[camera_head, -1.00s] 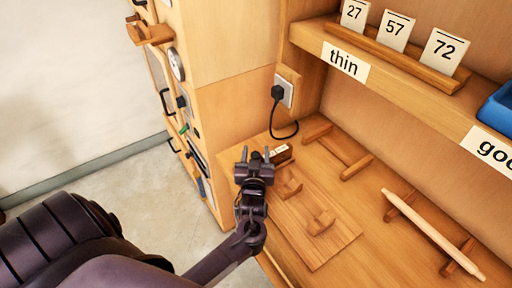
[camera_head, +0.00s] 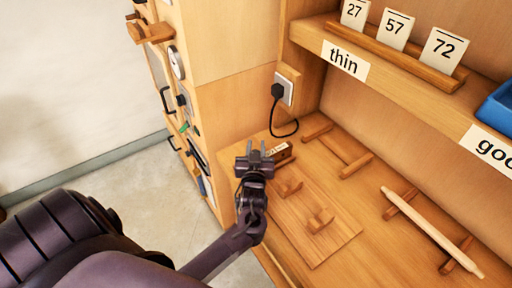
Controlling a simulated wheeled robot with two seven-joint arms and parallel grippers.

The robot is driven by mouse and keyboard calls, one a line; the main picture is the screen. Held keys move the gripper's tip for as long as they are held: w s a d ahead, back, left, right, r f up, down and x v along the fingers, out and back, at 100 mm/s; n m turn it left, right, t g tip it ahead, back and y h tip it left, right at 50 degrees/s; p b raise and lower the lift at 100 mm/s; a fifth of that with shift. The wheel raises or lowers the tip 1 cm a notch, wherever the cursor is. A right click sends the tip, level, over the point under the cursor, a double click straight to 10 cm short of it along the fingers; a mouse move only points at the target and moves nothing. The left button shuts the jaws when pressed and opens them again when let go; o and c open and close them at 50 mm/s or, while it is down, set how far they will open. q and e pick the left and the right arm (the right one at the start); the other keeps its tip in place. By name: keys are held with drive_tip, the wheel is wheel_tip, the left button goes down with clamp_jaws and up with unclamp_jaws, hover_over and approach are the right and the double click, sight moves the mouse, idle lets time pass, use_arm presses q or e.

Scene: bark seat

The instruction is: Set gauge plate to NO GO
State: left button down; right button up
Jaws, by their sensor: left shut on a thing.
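The gauge plate (camera_head: 279,150) is a small wooden piece with a white, lettered face at the far left corner of the board on the bench. Its lettering is too small to read. My left gripper (camera_head: 257,149) is at the left end of this piece, fingers pointing away from me, and is shut on it. The fingers and wrist hide the held part. My right gripper is not in view.
A pale rod (camera_head: 432,231) rests on supports at right. A shelf (camera_head: 395,68) with number cards overhangs the back. A plug and cable (camera_head: 279,95) are behind the gripper.

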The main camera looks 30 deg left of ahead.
use_arm(q)
drive_tip(key=s, duration=0.1)
drive_tip(key=s+a+p, duration=0.1)
drive_tip(key=s, duration=0.1)
drive_tip(key=s+a+p, duration=0.1)
drive_tip(key=shift+s+f, duration=0.1)
drive_tip(key=shift+s, duration=0.3)
drive_tip(key=c, duration=1.4)
unclamp_jaws()
drive_tip(key=shift+s, duration=0.1)
drive_tip(key=shift+o, duration=1.3)
drive_tip(key=shift+s+a, duration=0.1)
drive_tip(key=shift+s, duration=0.05)
